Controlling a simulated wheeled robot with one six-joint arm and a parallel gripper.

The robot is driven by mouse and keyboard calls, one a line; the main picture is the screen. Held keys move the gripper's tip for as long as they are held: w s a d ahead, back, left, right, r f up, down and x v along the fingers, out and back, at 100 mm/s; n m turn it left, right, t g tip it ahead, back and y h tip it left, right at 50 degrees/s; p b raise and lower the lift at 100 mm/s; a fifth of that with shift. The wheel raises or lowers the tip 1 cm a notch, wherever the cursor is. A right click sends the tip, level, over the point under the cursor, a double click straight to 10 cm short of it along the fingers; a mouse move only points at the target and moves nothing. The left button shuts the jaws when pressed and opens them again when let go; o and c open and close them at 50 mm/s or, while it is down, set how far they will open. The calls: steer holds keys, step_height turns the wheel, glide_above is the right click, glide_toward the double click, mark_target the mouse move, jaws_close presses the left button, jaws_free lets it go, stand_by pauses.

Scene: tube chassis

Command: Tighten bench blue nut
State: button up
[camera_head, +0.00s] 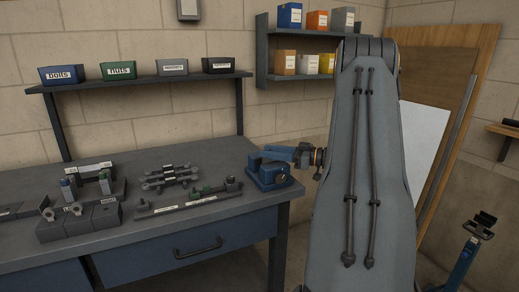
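A blue vise (268,173) sits at the bench's right end. My gripper (308,156) seems to be beside the vise, at its upper right. My large grey arm link hides most of the wrist, and the fingers cannot be made out.
The bench top (150,219) also holds a rail fixture (188,203) and several dark linked parts (168,177). A shelf (140,82) above carries labelled bins. A blue-grey drawer (185,255) is below. A blue stand (465,262) is at the right.

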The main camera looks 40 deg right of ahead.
mark_target(259, 158)
steer(key=shift+p+x, duration=0.35)
steer(key=shift+x, duration=1.95)
jaws_close()
